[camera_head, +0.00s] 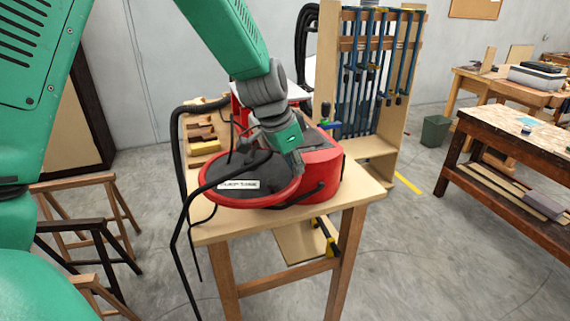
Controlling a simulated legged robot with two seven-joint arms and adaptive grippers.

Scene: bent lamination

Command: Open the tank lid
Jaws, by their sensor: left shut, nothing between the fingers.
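A red tank (325,175) with dark grey parts stands on a small wooden table. At its front left is a dark oval surface with a red rim (262,201) and a white label (239,184). This looks like the lid, but I cannot tell whether it is raised or closed. My left gripper (297,165) reaches down over the tank from above, with its fingers shut and nothing between them. Its tip is at or just above the tank, near the right side of the oval; contact is unclear. The gripper and black cables hide part of the tank. My right gripper is not in view.
The wooden table (362,186) has a little bare top at its right and front. Black hoses hang at its left. Wooden pieces (203,140) lie behind the tank. A clamp rack (372,75) stands behind, stools at left, a workbench (510,130) at right.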

